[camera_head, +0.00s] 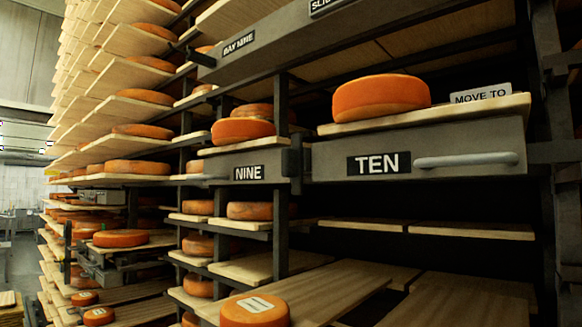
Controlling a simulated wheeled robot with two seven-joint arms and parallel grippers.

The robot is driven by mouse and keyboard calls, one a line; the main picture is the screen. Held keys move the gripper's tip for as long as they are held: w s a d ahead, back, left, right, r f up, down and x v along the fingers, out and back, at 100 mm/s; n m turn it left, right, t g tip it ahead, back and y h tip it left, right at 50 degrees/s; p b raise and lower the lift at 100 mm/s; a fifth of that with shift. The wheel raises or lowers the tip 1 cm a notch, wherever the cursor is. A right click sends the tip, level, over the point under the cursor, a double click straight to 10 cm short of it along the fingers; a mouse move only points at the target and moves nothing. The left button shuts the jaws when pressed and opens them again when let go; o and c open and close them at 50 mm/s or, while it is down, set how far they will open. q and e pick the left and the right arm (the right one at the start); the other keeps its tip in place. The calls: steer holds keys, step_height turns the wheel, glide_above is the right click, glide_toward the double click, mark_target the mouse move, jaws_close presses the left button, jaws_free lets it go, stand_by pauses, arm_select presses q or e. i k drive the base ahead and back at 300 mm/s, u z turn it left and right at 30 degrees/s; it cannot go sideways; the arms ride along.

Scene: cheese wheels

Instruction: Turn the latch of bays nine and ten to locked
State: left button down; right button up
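The bay marked NINE (244,162) has a grey front, and the bay marked TEN (420,148) stands to its right with a light grey horizontal handle (466,160). A small dark upright piece (297,163), possibly the latch, sits at the post between the two fronts. Its setting cannot be read from here. An orange cheese wheel (382,97) lies on the board above TEN, and another wheel (242,130) lies above NINE. Neither of my grippers shows in the head view.
A grey beam (250,50) marked BAY NINE crosses above the bays. A white card (480,93) reading MOVE TO stands on the board at right. A labelled wheel (254,309) lies on a lower board. Racks of cheese fill the left, and a dark post (552,130) stands at right.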

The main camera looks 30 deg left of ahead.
mark_target(292, 159)
steer(key=z, duration=1.1)
steer(key=k, duration=1.05)
steer(key=u, duration=1.75)
steer(key=i, duration=0.45)
